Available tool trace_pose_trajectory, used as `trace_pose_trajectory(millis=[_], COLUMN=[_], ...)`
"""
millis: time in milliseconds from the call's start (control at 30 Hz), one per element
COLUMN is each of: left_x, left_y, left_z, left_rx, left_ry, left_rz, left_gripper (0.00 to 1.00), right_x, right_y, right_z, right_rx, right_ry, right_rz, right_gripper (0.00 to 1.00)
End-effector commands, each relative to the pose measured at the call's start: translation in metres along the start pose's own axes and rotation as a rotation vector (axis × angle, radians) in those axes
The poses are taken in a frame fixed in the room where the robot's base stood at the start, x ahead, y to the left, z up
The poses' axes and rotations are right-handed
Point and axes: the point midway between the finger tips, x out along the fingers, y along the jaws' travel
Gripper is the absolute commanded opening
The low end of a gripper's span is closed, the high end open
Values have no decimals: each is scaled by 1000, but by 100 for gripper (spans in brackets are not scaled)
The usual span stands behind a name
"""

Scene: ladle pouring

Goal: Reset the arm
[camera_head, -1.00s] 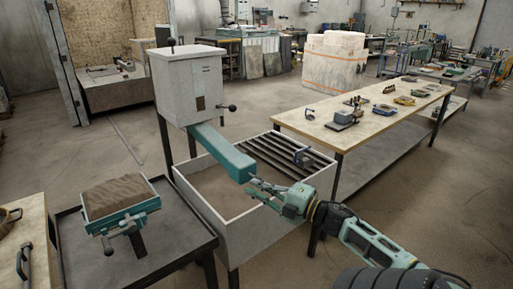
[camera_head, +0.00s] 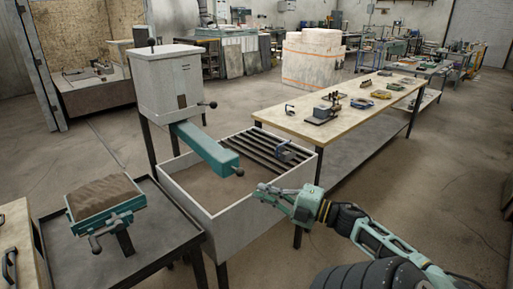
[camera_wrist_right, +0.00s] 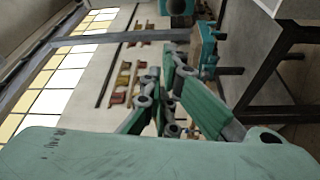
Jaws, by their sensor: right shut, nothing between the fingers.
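My right arm (camera_head: 390,245) comes in from the lower right of the head view. Its gripper (camera_head: 262,190) is shut and empty, over the near right edge of a pale grey open bin (camera_head: 232,215). The gripper's green fingers also show in the right wrist view (camera_wrist_right: 165,85), with windows and shelves behind them. A teal chute (camera_head: 205,150) slopes from a grey hopper box (camera_head: 170,85) over the bin and ends left of the gripper, apart from it. My left gripper is not in view.
A metal rack (camera_head: 262,152) spans the bin's far side, with a clamp (camera_head: 290,153) on it. A long wooden workbench (camera_head: 300,121) with tools stands behind right. A teal sand-filled mould (camera_head: 105,200) stands on a dark tray table (camera_head: 165,235) at left. Floor at right is free.

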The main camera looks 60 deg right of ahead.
Motion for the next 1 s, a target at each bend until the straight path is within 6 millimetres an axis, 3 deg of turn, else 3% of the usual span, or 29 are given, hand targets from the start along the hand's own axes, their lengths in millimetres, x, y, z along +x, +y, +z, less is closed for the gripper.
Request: trace_pose_trajectory(millis=[667,767,833,867,1000], left_x=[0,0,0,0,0], left_y=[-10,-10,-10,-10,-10], left_z=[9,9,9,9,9], left_rx=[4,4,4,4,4], left_ry=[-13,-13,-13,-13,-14], left_rz=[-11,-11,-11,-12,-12], left_gripper=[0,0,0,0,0], right_x=[-2,-8,-17,-21,-50], right_y=[-4,-27,-58,-75,-174], right_z=[3,18,35,42,68], right_rx=[11,68,140,178,373], right_ry=[-11,-70,-145,-184,-380], right_rz=[-2,-11,-26,-36,-101], right_gripper=[0,0,0,0,0])
